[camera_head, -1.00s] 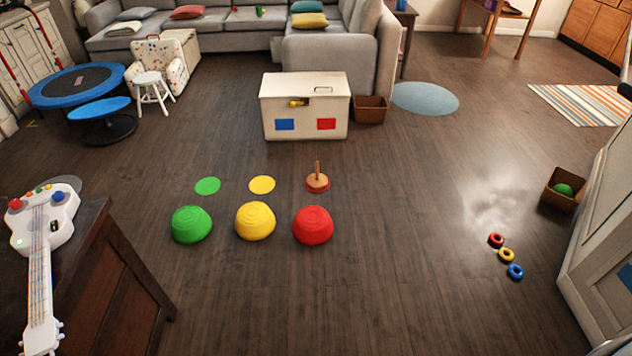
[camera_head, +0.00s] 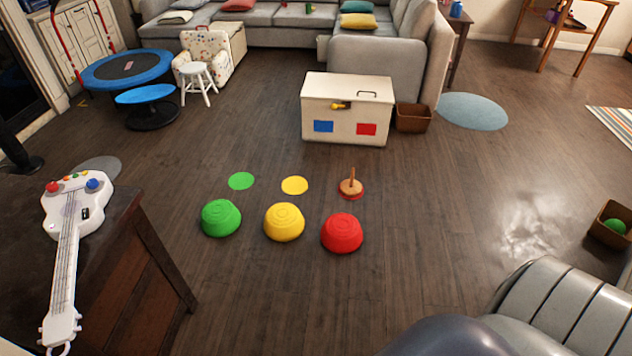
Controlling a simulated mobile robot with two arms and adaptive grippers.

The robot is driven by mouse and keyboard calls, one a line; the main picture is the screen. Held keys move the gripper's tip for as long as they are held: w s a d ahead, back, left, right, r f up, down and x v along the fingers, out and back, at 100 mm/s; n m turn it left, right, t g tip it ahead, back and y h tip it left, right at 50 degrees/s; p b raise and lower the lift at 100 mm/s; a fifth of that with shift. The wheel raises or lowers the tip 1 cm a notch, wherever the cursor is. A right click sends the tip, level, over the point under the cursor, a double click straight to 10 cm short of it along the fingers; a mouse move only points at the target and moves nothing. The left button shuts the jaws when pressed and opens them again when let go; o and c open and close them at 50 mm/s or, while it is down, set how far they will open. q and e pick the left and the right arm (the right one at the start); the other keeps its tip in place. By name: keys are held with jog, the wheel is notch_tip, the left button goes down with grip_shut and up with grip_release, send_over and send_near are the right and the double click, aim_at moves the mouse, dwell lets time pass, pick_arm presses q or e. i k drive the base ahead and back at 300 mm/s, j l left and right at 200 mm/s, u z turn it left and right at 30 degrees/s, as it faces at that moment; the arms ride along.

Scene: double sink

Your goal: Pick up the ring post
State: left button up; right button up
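The ring post (camera_head: 351,184) is a small wooden peg on a round base. It stands upright on the floor on a red disc, behind the red dome (camera_head: 342,233). No rings show on it. My grippers are out of view. Only a grey rounded part of my own body shows at the lower right, well apart from the post.
A yellow dome (camera_head: 284,222) and a green dome (camera_head: 221,218) stand left of the red one. A white chest (camera_head: 345,108) is behind the post. A dark cabinet with a toy guitar (camera_head: 74,222) is at left. Floor right of the post is clear.

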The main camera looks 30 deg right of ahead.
aim_at(350, 188)
jog(key=i+l+u, duration=0.3)
jog(key=l, duration=0.5)
jog(key=l+u, duration=0.25)
jog(key=l, duration=0.55)
jog(key=i+l+u, duration=0.1)
jog(key=l+u, duration=0.2)
jog(key=l, duration=0.55)
